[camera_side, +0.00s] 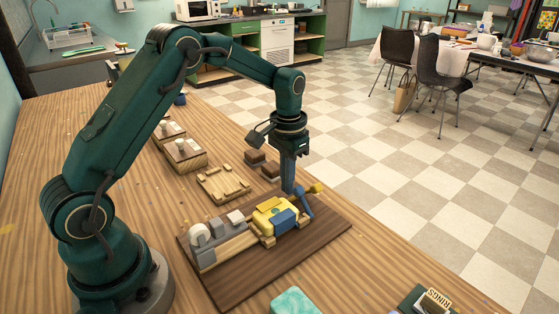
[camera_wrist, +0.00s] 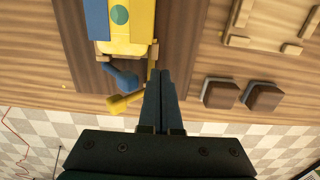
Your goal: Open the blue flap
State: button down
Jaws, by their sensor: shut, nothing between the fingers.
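A yellow box-shaped mould (camera_side: 265,217) with blue parts sits on a dark brown board. A blue panel (camera_side: 285,220) covers its near side and looks like the flap; it appears closed against the box. A blue lever (camera_side: 304,203) and a yellow-knobbed lever (camera_side: 315,188) stick out at the box's right end. My gripper (camera_side: 288,190) is shut and empty, pointing down beside these levers; in the wrist view its fingertips (camera_wrist: 160,75) are close to the yellow lever. Contact cannot be told.
A grey-block unit (camera_side: 205,245) stands left of the box on the board (camera_side: 240,278). Behind are a wooden tray (camera_side: 223,184), small brown blocks (camera_side: 256,157) and wicker crates (camera_side: 185,158). A turquoise block (camera_side: 293,302) lies in front. The table's right edge is near my gripper.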

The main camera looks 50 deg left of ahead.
aim_at(301, 191)
jog(key=shift+d, duration=0.65)
jog(key=shift+d+r, duration=0.1)
jog(key=shift+d, duration=0.05)
jog(key=shift+d+r, duration=0.35)
jog(key=shift+d, duration=0.25)
dwell(0.5)
jog(key=shift+d+r, duration=0.3)
jog(key=shift+d, duration=0.55)
jog(key=shift+d+r, duration=0.1)
jog(key=shift+d, duration=0.65)
